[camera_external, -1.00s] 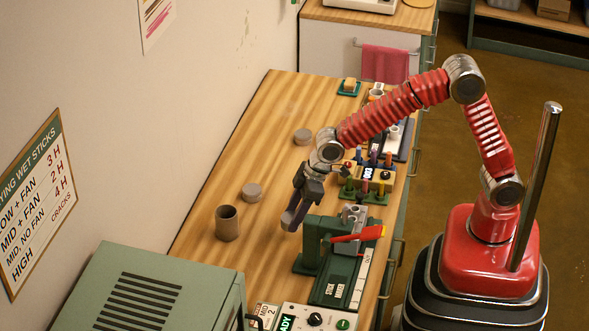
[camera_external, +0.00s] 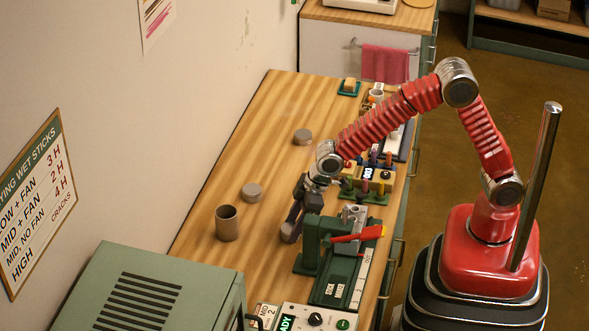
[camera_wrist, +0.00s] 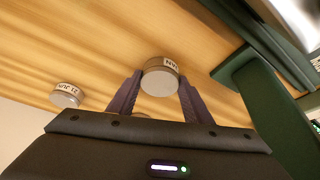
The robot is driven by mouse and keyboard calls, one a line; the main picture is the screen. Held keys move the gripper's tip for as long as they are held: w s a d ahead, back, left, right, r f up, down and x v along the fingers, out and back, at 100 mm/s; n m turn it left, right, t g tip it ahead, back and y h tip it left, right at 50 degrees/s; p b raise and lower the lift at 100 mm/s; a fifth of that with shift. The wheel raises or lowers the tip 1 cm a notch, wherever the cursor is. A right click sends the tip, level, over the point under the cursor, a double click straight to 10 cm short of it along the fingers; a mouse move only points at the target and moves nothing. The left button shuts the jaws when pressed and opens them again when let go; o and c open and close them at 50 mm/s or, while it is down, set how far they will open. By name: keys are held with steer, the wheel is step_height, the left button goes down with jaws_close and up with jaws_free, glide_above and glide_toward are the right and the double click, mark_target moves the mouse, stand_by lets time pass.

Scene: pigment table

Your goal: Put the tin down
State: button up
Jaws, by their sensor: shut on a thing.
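The tin (camera_wrist: 160,80) is a short round grey tin with a pale label on its side. In the wrist view it sits between the two dark fingertips of my gripper (camera_wrist: 160,76), which is shut on it. In the external view my gripper (camera_external: 292,220) points down beside the green press, and the tin (camera_external: 287,233) shows below the fingers, low over the wooden table (camera_external: 215,180). I cannot tell whether its base touches the wood.
Two similar tins stand apart on the table (camera_external: 252,193) (camera_external: 303,137). A brown open cylinder (camera_external: 227,223) stands to the left. The green stick press (camera_external: 312,250) with a red handle is close on the right. Bare wood lies left of my gripper.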

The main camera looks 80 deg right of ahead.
steer(key=shift+f, duration=0.1)
steer(key=o, duration=1.2)
steer(key=shift+v, duration=6.1)
steer(key=shift+w, duration=0.1)
